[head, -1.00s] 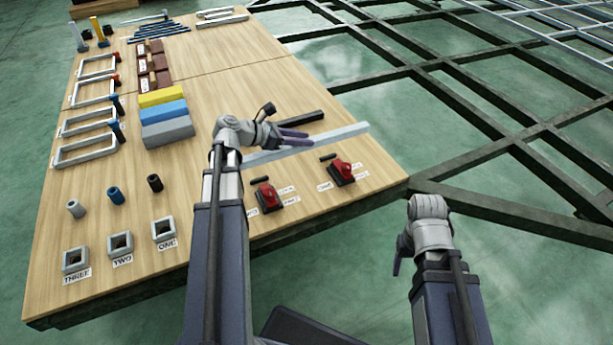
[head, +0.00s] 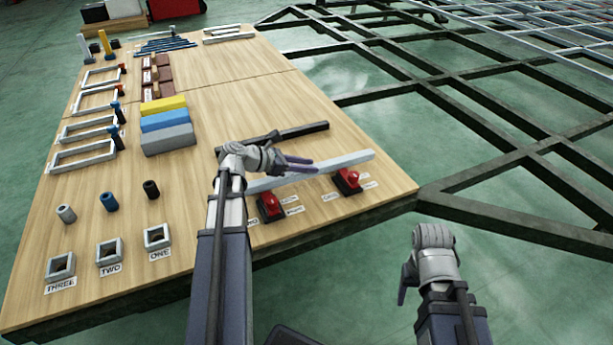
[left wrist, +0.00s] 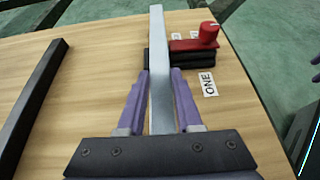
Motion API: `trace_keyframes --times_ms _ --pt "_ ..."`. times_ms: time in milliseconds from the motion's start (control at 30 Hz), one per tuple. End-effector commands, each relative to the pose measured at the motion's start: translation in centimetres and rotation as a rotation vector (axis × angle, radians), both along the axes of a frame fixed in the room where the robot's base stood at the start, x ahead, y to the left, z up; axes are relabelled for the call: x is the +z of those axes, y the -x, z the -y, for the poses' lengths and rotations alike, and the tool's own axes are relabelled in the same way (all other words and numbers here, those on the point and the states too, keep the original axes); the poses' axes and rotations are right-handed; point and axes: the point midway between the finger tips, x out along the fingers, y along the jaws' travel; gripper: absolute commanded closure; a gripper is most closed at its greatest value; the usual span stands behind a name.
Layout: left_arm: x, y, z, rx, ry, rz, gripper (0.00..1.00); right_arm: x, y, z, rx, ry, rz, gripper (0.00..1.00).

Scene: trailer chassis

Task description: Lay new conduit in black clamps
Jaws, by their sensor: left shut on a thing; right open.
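A long pale grey square bar (head: 340,166), the conduit, is gripped in my left gripper (head: 313,164). The left wrist view shows the bar (left wrist: 158,50) between the two purple fingers (left wrist: 160,80). Two clamps with black bodies and red knobs, a left one (head: 270,207) and a right one (head: 348,181), stand near the table's front edge. The left wrist view shows one clamp (left wrist: 205,40) beside the bar. My right gripper (head: 404,285) is open and empty, off the table.
A black bar (head: 300,131) lies on the wooden table (head: 230,100) behind the left gripper. Yellow, blue and grey blocks (head: 165,120) lie to the left, with several grey frames, small cylinders and labelled square sockets (head: 157,237). A dark chassis frame (head: 480,205) is at right.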

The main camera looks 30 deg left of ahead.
Motion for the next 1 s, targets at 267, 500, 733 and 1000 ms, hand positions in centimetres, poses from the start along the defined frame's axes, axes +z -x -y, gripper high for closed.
trace_keyframes --times_ms 267,500,733,1000 --pt "-2.7 0.0 0.0 0.0 0.001 0.001 1.0 -2.7 0.0 0.0 0.0 -0.001 0.002 0.36" --pt "-2.6 0.0 0.0 0.0 0.001 0.001 1.0 -2.6 0.0 0.0 0.0 -0.001 0.002 0.36" --pt "-2.8 0.0 0.0 0.0 0.0 0.0 0.53 -2.8 0.0 0.0 0.0 -0.001 0.002 0.36" --pt "-2.8 0.0 0.0 0.0 0.0 0.0 0.36 -2.8 0.0 0.0 0.0 -0.001 0.002 0.36"
